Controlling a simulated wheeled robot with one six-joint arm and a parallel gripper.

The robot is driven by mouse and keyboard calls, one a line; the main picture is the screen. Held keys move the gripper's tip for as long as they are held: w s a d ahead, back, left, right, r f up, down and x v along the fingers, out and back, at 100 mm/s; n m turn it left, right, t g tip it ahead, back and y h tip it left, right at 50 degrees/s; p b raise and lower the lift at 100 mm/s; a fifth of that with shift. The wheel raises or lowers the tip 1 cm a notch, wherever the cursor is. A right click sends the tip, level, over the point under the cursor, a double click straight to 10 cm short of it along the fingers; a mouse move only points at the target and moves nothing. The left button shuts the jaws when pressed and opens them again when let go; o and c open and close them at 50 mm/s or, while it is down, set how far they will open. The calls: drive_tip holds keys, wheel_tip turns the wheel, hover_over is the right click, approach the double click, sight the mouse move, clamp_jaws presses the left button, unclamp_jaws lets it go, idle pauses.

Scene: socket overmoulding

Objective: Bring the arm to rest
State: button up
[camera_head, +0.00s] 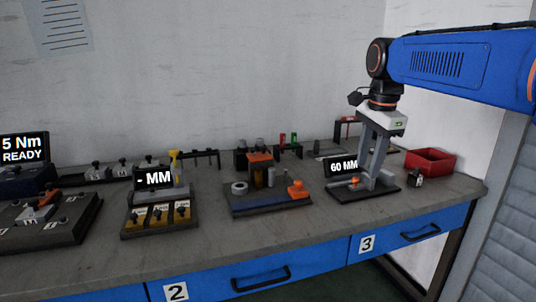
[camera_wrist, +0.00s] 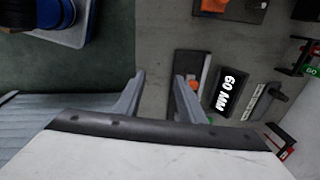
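My gripper (camera_head: 370,168) hangs from the blue arm at the right of the head view, fingers pointing down. It is in front of the station with the "60 MM" display (camera_head: 342,166), and its fingers overlap that station in the picture. In the wrist view my gripper (camera_wrist: 160,80) has its two grey fingers apart, with bare bench (camera_wrist: 158,50) and nothing held between them. The right finger lies close to the dark station base (camera_wrist: 185,62) and its orange part (camera_wrist: 205,72) in that view. Whether it touches them I cannot tell.
Left along the bench are a block station (camera_head: 272,204), a "- MM" station with yellow pads (camera_head: 158,217) and a "5 Nm READY" display (camera_head: 22,148). The front bench strip is clear.

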drive_tip(key=s+d+f+n+t, duration=0.2)
drive_tip(key=s+d+f+n, duration=0.1)
drive_tip(key=s+f+n, duration=1.2)
drive_tip(key=s+f, duration=0.7)
drive_tip(key=s, duration=0.3)
drive_tip(key=shift+s+f+t, duration=0.25)
drive_tip(key=shift+s+t, duration=0.15)
